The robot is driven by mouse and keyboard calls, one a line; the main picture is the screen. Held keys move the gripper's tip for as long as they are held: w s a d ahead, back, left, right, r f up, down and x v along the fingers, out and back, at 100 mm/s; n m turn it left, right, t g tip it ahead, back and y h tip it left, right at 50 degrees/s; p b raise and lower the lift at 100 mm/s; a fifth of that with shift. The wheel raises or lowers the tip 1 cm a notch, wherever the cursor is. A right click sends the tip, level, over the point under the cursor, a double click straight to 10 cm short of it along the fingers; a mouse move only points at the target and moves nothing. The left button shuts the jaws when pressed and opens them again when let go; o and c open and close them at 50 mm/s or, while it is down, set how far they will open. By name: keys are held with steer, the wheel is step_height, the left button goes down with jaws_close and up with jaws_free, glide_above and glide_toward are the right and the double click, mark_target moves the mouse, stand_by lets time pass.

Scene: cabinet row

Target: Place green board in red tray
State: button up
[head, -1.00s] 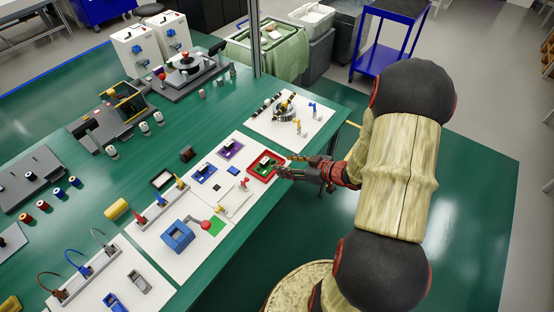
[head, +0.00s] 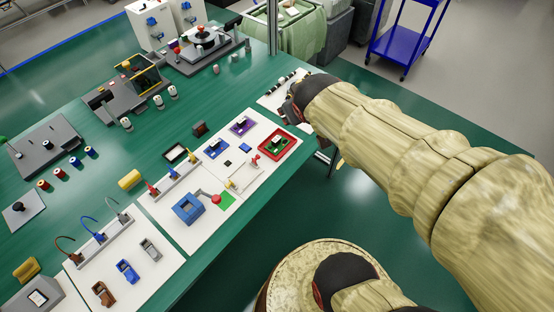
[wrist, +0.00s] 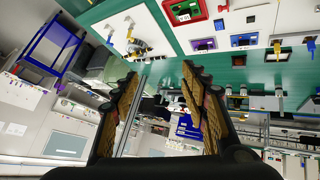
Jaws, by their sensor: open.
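The red tray (head: 268,156) lies on the white mat near the front edge of the green table. The green board (head: 284,146) is inside the tray, with a small pale and dark part on it. The tray (wrist: 168,14) also shows at the top of the wrist view, with the board (wrist: 183,9) in it. My gripper (wrist: 158,95) is open, with nothing between its two fingers, and is apart from the tray. In the head view my arm's end is beyond the tray at upper right, and the fingers are mostly hidden there.
A purple tray (head: 236,132) and a blue tray (head: 207,155) stand left of the red tray. A blue box (head: 187,208), a green square (head: 226,202) and several knobs lie nearer. A blue cart (head: 402,38) stands on the floor behind.

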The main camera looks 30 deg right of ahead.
steer(key=s+a+r+g+y, duration=0.1)
steer(key=s+a+g+y, duration=0.1)
steer(key=s+a, duration=1)
steer(key=shift+s+a+r+y, duration=0.35)
steer(key=shift+a+y, duration=0.45)
